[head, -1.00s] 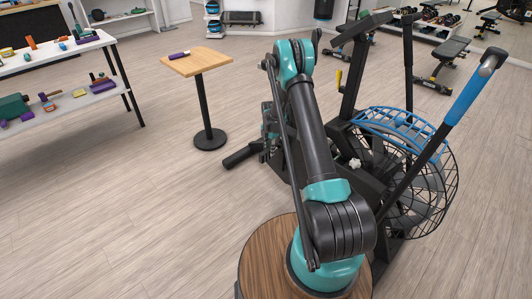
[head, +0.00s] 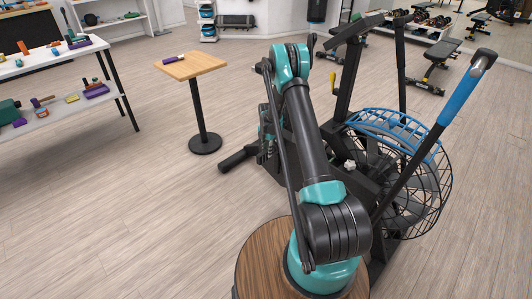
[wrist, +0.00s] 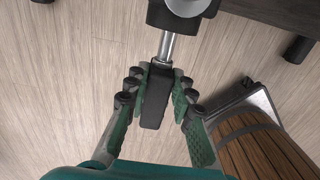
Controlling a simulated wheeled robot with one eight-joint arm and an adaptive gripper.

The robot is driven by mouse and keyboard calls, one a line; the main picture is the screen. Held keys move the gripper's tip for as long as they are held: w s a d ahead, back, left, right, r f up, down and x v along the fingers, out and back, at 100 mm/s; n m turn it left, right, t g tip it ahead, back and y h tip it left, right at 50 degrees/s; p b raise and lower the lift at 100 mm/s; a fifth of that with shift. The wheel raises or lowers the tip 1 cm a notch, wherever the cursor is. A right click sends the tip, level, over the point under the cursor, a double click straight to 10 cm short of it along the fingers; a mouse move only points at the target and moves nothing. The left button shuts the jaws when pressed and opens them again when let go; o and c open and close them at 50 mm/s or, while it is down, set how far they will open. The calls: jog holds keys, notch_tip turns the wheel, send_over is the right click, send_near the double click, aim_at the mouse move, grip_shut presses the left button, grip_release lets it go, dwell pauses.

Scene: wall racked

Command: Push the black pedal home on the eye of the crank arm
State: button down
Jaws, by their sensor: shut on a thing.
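In the wrist view the black pedal (wrist: 156,97) is between the two green fingers of my gripper (wrist: 159,77), which is shut on it. A bright metal spindle (wrist: 167,47) runs from the pedal's far end up to a dark part with a round silver face (wrist: 185,5) at the top edge. That part looks like the end of the crank arm, cut off by the frame. I cannot tell how deep the spindle sits in the eye. In the head view my arm hides the pedal and most of the gripper.
The exercise bike with its caged fan (head: 405,180) stands right of my arm, its blue-gripped lever (head: 462,92) leaning up. A small wooden table (head: 191,66) stands left, and a white shelf (head: 45,60) farther left. The floor (head: 110,210) between is clear.

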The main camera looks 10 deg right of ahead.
jog(key=shift+w+d, duration=0.75)
jog(key=shift+d, duration=0.25)
jog(key=shift+w+d, duration=0.2)
jog(key=shift+d, duration=0.1)
jog(key=shift+w+d, duration=0.15)
jog(key=c, duration=1.2)
grip_release()
notch_tip(320, 180, up, 12)
